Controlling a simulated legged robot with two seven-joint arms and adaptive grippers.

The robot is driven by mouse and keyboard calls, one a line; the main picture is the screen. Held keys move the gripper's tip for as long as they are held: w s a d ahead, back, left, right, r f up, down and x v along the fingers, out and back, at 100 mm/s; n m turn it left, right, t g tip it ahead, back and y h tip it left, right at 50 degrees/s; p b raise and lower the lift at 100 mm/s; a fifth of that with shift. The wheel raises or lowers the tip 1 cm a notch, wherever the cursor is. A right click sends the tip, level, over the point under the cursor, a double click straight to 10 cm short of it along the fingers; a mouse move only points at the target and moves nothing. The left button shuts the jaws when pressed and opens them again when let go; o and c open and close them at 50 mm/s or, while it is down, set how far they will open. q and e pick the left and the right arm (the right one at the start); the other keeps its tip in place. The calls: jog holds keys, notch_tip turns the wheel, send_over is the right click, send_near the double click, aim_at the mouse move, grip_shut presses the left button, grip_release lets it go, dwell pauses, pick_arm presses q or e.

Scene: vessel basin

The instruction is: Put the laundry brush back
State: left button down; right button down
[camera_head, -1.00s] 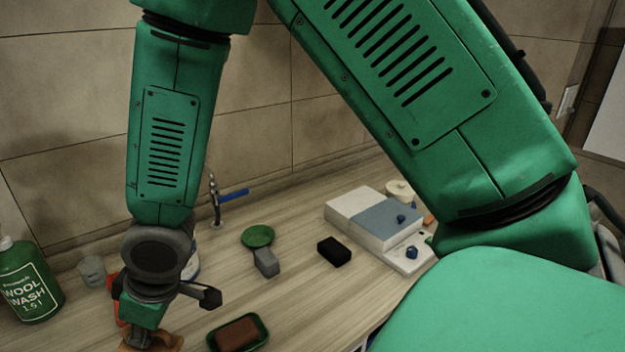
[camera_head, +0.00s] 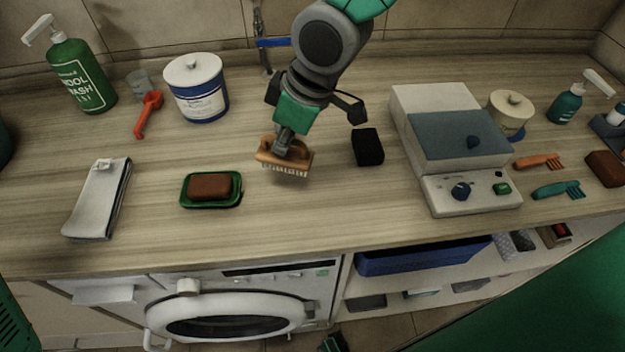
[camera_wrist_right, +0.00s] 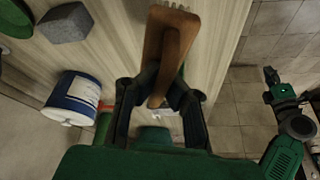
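The laundry brush (camera_head: 284,153) has an orange-brown wooden body and pale bristles facing down. It is at the middle of the counter, left of a black block. My right gripper (camera_head: 287,141) comes down on it from above and is shut on its wooden body. In the right wrist view the brush (camera_wrist_right: 168,50) sits between the two dark fingers (camera_wrist_right: 157,100). Whether the bristles touch the counter is hard to tell. A dark and green gripper, seemingly my left (camera_wrist_right: 277,88), shows at the right of the wrist view, low over the floor; its opening is unclear.
A green soap dish (camera_head: 239,204) with a brown bar and a folded cloth (camera_head: 98,199) lie left. The black block (camera_head: 368,147) and a white appliance (camera_head: 470,194) stand right. A tub (camera_head: 196,88) and red scoop (camera_head: 148,114) are behind. Bare counter lies in front.

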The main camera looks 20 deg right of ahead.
aim_at(286, 163)
jog(key=f, duration=0.5)
jog(key=shift+d+f, duration=0.15)
jog(key=shift+d, duration=0.05)
jog(key=f, duration=0.3)
jog(key=shift+s+d, duration=0.1)
jog(key=shift+d, duration=0.15)
jog(key=shift+d+f, duration=0.1)
jog(key=shift+f, duration=0.3)
jog(key=c, duration=2.2)
grip_release()
jog(key=shift+a, duration=0.2)
jog(key=o, duration=0.5)
jog(key=shift+a, duration=0.1)
